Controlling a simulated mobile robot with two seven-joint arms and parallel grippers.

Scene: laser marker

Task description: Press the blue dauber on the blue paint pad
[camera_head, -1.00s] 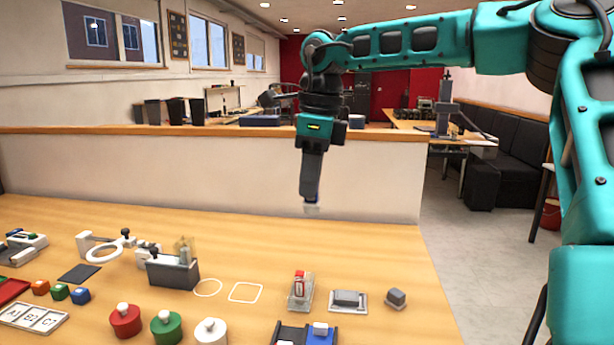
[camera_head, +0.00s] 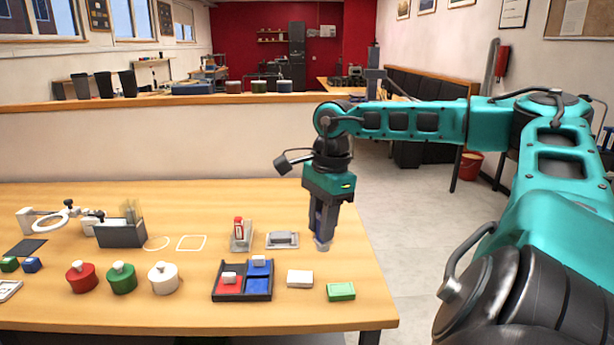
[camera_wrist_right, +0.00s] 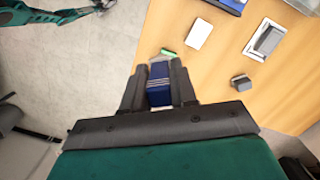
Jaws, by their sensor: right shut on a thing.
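The black tray (camera_head: 241,298) stands to the left of and nearer than the gripper. My left gripper is not in view.
A white block (camera_head: 300,279) and a green block (camera_head: 341,291) lie right of the tray. A red-topped stand (camera_head: 240,234) and a grey piece on a plate (camera_head: 283,240) stand behind it. Red, green and white knobbed pots (camera_head: 163,278) are left of it.

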